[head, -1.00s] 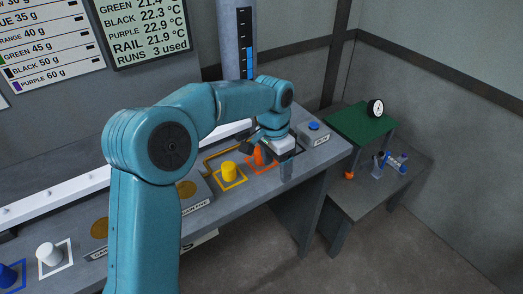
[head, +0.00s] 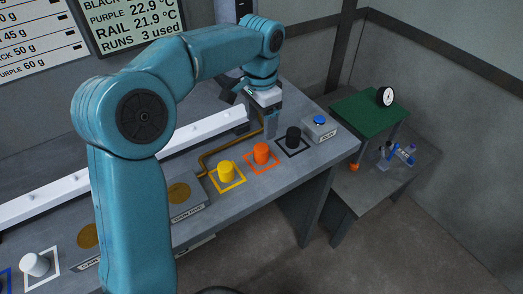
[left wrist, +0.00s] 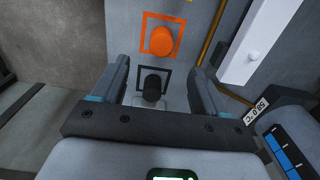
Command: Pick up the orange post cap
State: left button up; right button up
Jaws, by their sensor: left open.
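The orange post cap (head: 261,153) stands upright inside an orange square outline on the grey bench, between the yellow cap (head: 226,171) and the black cap (head: 293,138). My left gripper (head: 252,108) is open and empty, above the bench and behind the orange cap, apart from it. In the left wrist view the orange cap (left wrist: 160,41) shows beyond the open fingers (left wrist: 160,76), and the black cap (left wrist: 152,88) shows between them, lower down. My right gripper is not in view.
A white rail (head: 160,148) runs along the back. A lower side table with a green platform (head: 368,113) stands at right, with a small orange piece (head: 354,167) below the platform.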

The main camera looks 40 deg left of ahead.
aim_at(262, 147)
pick_arm(q)
notch_tip(262, 147, down, 6)
jog(key=shift+w+r, duration=0.1)
jog(key=shift+s+d+f, duration=0.1)
jog(key=shift+s+f, duration=0.1)
jog(key=shift+f, duration=0.05)
jog(key=shift+w+a+f, duration=0.1)
jog(key=shift+w+f, duration=0.05)
jog(key=shift+f, duration=0.85)
jog(key=shift+w+a+f, duration=0.1)
jog(key=shift+w+f, duration=0.05)
jog(key=shift+f, duration=0.8)
jog(key=shift+w+f, duration=0.15)
jog(key=shift+f, duration=0.85)
jog(key=c, duration=1.1)
